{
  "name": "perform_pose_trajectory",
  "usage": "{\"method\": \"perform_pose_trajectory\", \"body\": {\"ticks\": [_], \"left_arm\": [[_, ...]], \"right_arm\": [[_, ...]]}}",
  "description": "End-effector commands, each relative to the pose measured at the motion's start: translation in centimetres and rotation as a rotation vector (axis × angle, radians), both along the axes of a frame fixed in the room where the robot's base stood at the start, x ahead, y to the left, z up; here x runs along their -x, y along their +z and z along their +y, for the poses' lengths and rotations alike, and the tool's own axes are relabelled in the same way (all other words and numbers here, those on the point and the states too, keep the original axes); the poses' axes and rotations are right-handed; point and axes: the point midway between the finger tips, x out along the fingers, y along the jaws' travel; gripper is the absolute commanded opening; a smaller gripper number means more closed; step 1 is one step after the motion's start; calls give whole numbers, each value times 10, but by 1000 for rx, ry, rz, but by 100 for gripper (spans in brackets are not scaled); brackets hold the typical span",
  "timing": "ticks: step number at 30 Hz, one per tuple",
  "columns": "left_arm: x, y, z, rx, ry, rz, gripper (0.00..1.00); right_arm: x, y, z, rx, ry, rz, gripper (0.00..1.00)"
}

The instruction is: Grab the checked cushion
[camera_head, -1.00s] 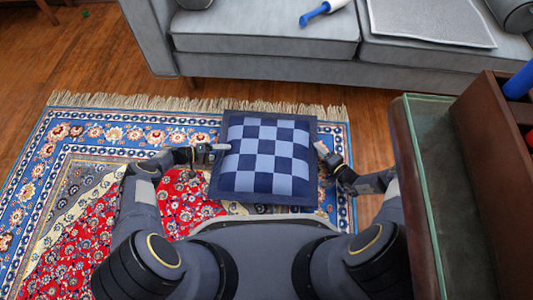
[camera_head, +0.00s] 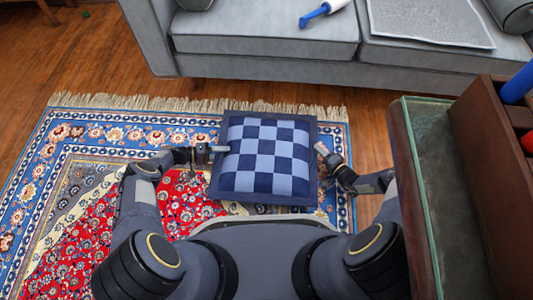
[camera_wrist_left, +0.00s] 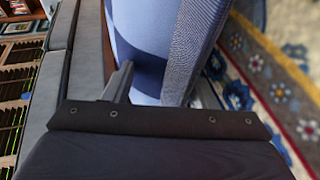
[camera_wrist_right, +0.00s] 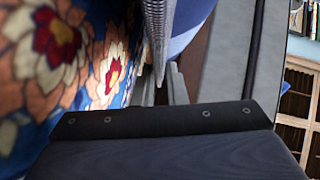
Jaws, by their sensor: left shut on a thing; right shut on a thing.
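The checked cushion (camera_head: 265,157) is square, with light and dark blue checks and a dark blue border. It is in front of me, over the rug, in the head view. My left gripper (camera_head: 220,148) is shut on its left edge. The cushion (camera_wrist_left: 165,45) fills the middle of the left wrist view, between that gripper's fingers (camera_wrist_left: 160,90). My right gripper (camera_head: 321,150) is shut on its right edge. In the right wrist view the cushion's edge (camera_wrist_right: 157,35) runs between the fingers (camera_wrist_right: 163,85). Whether the cushion touches the rug cannot be told.
A patterned rug (camera_head: 90,135) lies beneath on the wood floor (camera_head: 100,60). A grey sofa (camera_head: 265,35) stands beyond, with a blue-handled roller (camera_head: 318,13) and a grey mat (camera_head: 430,22) on it. A glass-topped table (camera_head: 440,190) with a wooden box (camera_head: 490,150) is close on the right.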

Motion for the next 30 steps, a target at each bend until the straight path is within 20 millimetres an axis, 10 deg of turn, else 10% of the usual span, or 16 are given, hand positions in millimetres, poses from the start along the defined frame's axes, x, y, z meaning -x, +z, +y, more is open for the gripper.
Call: {"method": "perform_pose_trajectory", "body": {"ticks": [12,30], "left_arm": [[-1,46,1,0,2,-1,18],[-1,45,1,-1,3,-1,18]], "right_arm": [[-1,46,-1,5,0,-3,0],[-1,45,-2,5,-1,-4,0]]}}
